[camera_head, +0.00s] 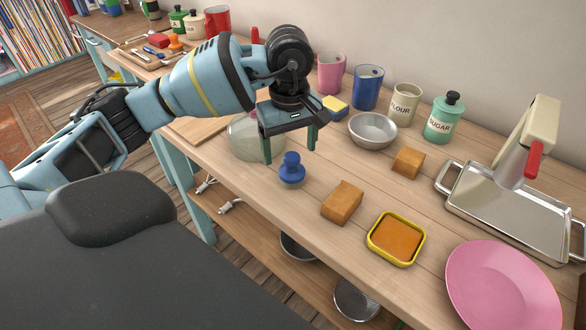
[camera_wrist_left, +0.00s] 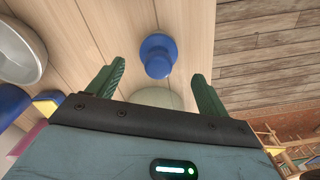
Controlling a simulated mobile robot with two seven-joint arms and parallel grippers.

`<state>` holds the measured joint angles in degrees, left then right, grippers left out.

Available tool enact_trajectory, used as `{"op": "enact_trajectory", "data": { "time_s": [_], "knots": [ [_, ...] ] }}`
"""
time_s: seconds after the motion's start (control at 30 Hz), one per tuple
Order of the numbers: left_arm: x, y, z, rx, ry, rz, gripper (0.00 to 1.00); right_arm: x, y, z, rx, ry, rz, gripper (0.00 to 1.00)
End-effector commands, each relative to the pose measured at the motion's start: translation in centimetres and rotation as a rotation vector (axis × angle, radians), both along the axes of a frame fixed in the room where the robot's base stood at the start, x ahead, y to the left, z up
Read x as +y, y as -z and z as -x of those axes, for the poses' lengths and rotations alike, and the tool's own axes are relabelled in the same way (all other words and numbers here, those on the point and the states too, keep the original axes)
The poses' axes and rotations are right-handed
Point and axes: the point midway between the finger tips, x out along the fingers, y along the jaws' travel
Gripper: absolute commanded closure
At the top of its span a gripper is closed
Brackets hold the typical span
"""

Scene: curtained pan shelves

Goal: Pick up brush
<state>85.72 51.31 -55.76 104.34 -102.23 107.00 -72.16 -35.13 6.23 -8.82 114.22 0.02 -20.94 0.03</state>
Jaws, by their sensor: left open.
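A small blue round piece with a knob handle, which looks like the brush (camera_head: 291,170), stands upright on the wooden table near its front edge. My left gripper (camera_head: 289,147) points down just above and behind it, open and empty. In the left wrist view the blue brush (camera_wrist_left: 158,55) shows ahead of the gap between the green fingers of my left gripper (camera_wrist_left: 158,76), apart from both. My right gripper is not in view.
A bread loaf (camera_head: 342,203), a yellow dish (camera_head: 372,249) and a metal bowl (camera_head: 373,131) stand to the right. Mugs line the wall. A metal tray (camera_head: 512,211) and pink plate (camera_head: 502,288) fill the far right.

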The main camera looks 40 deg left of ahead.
Motion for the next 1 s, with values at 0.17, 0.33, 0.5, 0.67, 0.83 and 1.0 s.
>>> {"op": "enact_trajectory", "data": {
  "time_s": [0.17,0.33,0.5,0.67,0.83,1.0],
  "knots": [
    [0.0,1.0,0.0,0.0,0.0,0.001,0.21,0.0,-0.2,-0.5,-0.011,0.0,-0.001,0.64],
    [-0.2,2.0,0.1,0.001,0.0,0.0,0.21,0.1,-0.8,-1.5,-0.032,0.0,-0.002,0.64],
    [-0.4,4.4,0.1,0.001,-0.002,0.0,0.21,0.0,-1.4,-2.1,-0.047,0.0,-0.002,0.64],
    [-0.4,6.0,0.0,0.0,-0.001,0.001,0.21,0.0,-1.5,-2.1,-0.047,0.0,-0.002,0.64],
    [-0.4,6.2,0.0,-0.001,0.0,0.002,0.21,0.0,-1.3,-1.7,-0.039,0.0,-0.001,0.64],
    [-0.4,6.2,0.0,0.0,0.0,0.001,0.31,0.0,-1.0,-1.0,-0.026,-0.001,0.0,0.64]
  ]
}}
